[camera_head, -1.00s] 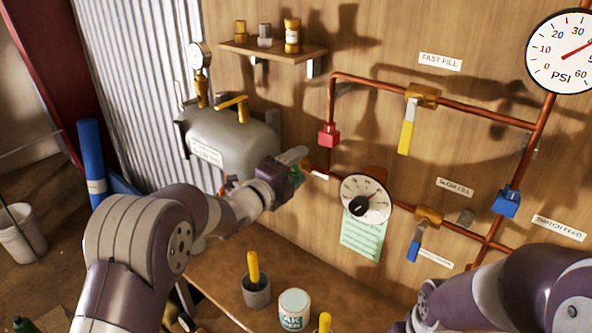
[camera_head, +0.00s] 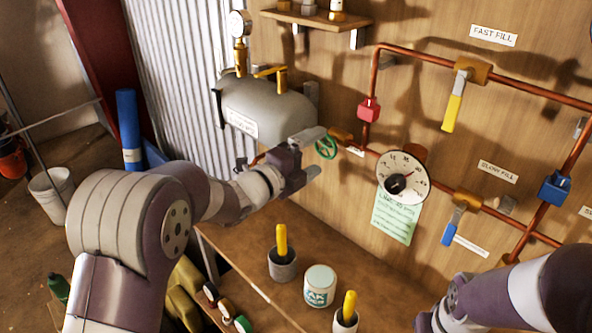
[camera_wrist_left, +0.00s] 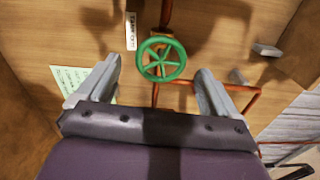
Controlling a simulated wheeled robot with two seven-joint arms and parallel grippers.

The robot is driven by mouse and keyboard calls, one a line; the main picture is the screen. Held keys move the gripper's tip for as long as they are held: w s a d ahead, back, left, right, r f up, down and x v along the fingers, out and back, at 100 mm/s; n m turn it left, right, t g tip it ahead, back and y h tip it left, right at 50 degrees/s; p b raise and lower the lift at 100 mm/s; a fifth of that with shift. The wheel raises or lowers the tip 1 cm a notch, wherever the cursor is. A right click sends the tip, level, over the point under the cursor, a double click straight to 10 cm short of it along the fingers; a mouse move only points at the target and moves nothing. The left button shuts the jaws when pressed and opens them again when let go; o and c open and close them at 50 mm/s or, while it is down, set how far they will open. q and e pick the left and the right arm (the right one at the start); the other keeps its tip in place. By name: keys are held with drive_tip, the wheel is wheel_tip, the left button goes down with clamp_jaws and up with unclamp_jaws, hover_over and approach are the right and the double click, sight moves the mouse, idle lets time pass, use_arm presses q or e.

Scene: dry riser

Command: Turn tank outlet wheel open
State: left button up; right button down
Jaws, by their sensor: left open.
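The tank outlet wheel (camera_head: 326,147) is a small green spoked handwheel on the copper pipe to the right of the grey tank (camera_head: 262,112). In the left wrist view the green wheel (camera_wrist_left: 161,58) shows face-on, between and beyond the two fingers. My left gripper (camera_head: 317,152) is open, with its fingers on either side of the wheel in the head view. No contact with the rim can be made out. Of my right arm (camera_head: 510,295) only links show at the lower right; its gripper is out of view.
A dial gauge (camera_head: 403,177) and green note (camera_head: 395,217) are right of the wheel. Red (camera_head: 369,109) and blue (camera_head: 554,187) fittings sit on the copper pipes. A yellow-handled valve (camera_head: 453,110) hangs above. The bench below holds a white can (camera_head: 320,285) and a grey cup (camera_head: 283,264).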

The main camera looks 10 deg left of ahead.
sight(324, 146)
use_arm(q)
drive_tip(key=b+v, duration=0.1)
drive_tip(key=v, duration=0.5)
drive_tip(key=shift+s+a, duration=0.1)
drive_tip(key=w+d+m, duration=0.1)
drive_tip(key=w+d, duration=0.1)
drive_tip(key=w, duration=0.1)
drive_tip(key=w+d+m, duration=0.2)
drive_tip(key=w+d, duration=0.1)
drive_tip(key=w, duration=0.1)
drive_tip(key=w+d+m, duration=0.1)
drive_tip(key=w+d, duration=0.1)
drive_tip(key=w, duration=0.1)
drive_tip(key=shift+w+d+r+m, duration=0.15)
drive_tip(key=shift+w+d+m, duration=0.1)
drive_tip(key=shift+w+m, duration=0.05)
drive_tip(key=shift+w+d, duration=0.2)
drive_tip(key=shift+w, duration=0.1)
drive_tip(key=c, duration=1)
